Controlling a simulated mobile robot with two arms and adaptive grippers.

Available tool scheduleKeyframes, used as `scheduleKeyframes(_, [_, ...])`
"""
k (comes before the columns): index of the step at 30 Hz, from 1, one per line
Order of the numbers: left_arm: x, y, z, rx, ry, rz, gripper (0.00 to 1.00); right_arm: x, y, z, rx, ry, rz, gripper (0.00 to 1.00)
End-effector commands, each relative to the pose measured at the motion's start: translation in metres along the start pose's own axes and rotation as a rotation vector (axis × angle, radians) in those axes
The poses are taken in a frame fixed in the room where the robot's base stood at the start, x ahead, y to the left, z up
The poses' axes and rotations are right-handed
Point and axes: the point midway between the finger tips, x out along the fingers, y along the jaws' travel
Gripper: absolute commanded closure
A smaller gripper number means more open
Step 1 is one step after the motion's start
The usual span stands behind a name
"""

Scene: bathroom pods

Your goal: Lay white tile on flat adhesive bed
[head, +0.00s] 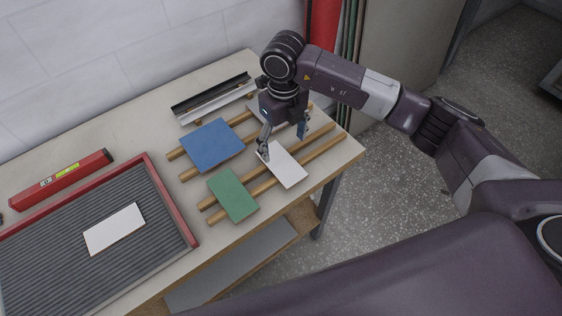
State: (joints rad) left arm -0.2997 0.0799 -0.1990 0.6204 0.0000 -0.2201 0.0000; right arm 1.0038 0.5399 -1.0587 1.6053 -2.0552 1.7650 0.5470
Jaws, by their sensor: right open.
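A white tile (287,168) lies across wooden rails at the right end of the table. My right gripper (284,148) is open above it, with one finger near the tile's upper left edge and the other over its far right side. I cannot tell whether a finger touches the tile. A grey ridged adhesive bed (50,262) with a red frame lies at the lower left. Another white tile (114,229) lies on this bed, slightly angled. My left gripper is not in view.
A blue tile (212,145) and a green tile (233,195) rest on the wooden rails (262,187). A red spirit level (62,183) lies behind the bed. A dark and white metal channel (212,99) lies at the table's back. The table (130,148) is bare between level and rails.

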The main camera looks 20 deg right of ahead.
Motion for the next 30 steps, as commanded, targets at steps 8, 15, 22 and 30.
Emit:
scheduleKeyframes(8, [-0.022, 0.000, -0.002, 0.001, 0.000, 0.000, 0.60, 0.031, 0.007, -0.001, -0.002, 0.004, 0.006, 0.25])
scheduleKeyframes(15, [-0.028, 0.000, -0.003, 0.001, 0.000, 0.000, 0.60, 0.060, 0.008, 0.001, -0.003, 0.000, 0.005, 0.25])
scheduleKeyframes(22, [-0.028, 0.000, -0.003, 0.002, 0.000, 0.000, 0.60, 0.062, 0.008, 0.001, -0.003, -0.002, 0.005, 0.25])
scheduleKeyframes(30, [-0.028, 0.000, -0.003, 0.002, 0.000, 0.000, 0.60, 0.061, 0.007, 0.001, -0.003, -0.002, 0.005, 0.55])
